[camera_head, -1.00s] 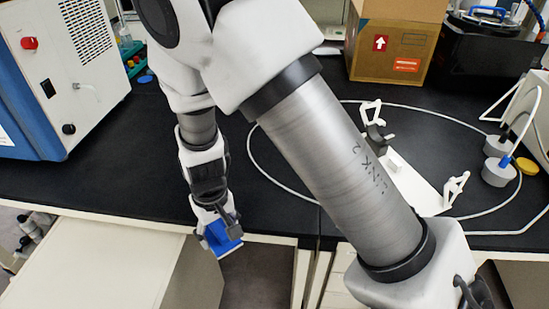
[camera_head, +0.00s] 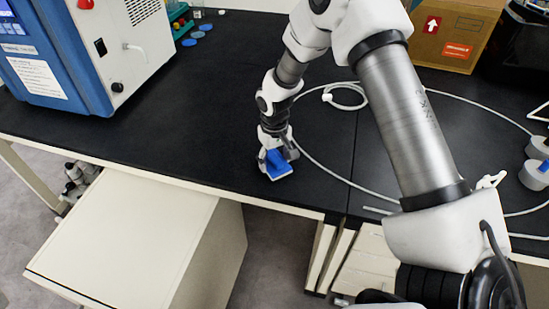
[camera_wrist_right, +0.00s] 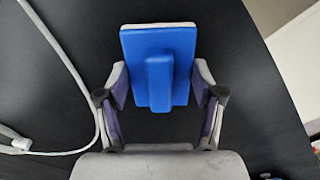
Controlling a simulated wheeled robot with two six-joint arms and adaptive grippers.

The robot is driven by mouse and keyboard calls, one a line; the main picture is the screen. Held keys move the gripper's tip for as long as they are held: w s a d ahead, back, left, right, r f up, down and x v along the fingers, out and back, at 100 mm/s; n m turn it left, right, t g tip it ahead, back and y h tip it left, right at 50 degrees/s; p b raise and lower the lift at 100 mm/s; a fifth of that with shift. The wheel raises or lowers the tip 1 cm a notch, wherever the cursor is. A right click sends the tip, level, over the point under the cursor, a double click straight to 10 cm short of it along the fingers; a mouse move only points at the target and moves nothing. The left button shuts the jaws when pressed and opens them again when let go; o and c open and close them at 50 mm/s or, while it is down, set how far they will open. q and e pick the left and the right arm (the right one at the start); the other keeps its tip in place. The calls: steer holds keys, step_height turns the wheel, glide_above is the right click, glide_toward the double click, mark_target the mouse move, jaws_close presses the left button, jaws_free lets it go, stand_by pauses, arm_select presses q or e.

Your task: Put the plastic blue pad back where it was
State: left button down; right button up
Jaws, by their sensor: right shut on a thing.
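The blue plastic pad (camera_head: 280,168) is held by my right gripper (camera_head: 275,158) over the black bench, a little in from its front edge. In the right wrist view the pad (camera_wrist_right: 183,80) has a raised blue ridge facing the camera and a pale layer along its far edge. The fingers of the right gripper (camera_wrist_right: 160,82) lie on either side of the pad, shut on it. I cannot tell whether the pad touches the bench top. My left gripper is not in view.
A blue and white machine (camera_head: 90,50) stands at the back left, with blue caps (camera_head: 190,42) beside it. A cardboard box (camera_head: 455,30) is at the back right. A pale hose (camera_head: 318,172) loops on the bench. The bench's left middle is clear.

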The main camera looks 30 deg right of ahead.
mark_target(274, 157)
steer(key=shift+w+f, duration=0.1)
steer(key=shift+f, duration=0.25)
steer(key=o, duration=1)
steer(key=shift+f, duration=0.1)
step_height(274, 157, up, 12)
steer(key=shift+r+b, duration=0.2)
steer(key=shift+b, duration=0.35)
